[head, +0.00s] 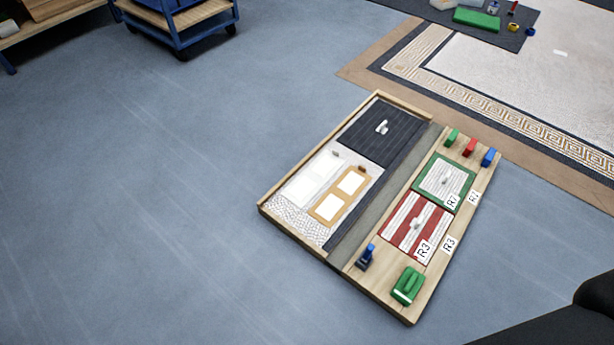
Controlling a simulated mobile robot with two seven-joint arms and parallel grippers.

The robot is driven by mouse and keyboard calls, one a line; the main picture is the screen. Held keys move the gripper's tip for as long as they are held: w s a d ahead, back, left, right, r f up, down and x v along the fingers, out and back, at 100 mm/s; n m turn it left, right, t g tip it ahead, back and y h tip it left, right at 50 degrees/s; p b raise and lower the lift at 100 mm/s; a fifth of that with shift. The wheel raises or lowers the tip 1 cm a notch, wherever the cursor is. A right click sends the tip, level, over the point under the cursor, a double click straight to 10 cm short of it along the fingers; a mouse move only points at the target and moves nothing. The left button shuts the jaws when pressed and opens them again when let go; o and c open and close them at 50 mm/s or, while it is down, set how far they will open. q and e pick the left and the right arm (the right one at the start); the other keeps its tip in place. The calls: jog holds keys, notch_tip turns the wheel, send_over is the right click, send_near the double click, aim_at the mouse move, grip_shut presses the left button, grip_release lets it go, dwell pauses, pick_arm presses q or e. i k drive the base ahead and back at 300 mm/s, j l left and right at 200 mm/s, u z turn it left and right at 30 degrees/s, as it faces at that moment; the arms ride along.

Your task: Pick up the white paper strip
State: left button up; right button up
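A small white strip-like piece (560,52) lies on the pale mosaic floor panel at the upper right; it is too small to tell if it is paper. White paper labels marked R7 (453,201), R1 (474,198) and R3 (449,244) are on the wooden board (390,290), with another R3 label (424,250) on the red-striped panel. White rectangles (328,207) show on the tan frame and the white sheet at the board's left. Neither gripper is in view.
A green clamp-like block (408,286) and a blue one (366,257) stand at the board's near end. Small green, red and blue blocks (469,147) stand at its far end. A blue cart (180,22) is at the upper left. The grey floor (130,200) left is clear.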

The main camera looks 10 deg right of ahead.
aim_at(301, 191)
jog(key=u, duration=1.25)
jog(key=i+j, duration=0.1)
jog(key=i, duration=1.85)
jog(key=i+z, duration=0.35)
jog(key=i, duration=0.25)
jog(key=i+j+z, duration=0.15)
jog(key=i+z, duration=0.25)
jog(key=i, duration=0.2)
jog(key=i+l+z, duration=0.1)
jog(key=i+z, duration=0.15)
jog(key=z, duration=0.15)
jog(key=i+z, duration=0.4)
jog(key=i+j+z, duration=0.1)
jog(key=z, duration=0.3)
jog(key=i+l+z, duration=0.15)
jog(key=i+z, duration=0.3)
jog(key=i+j+z, duration=0.15)
jog(key=i+z, duration=0.35)
jog(key=i, duration=0.2)
jog(key=i+z, duration=0.2)
jog(key=i, duration=0.45)
jog(key=i+j+z, duration=0.2)
jog(key=i, duration=0.5)
jog(key=i+z, duration=0.55)
jog(key=i, duration=0.25)
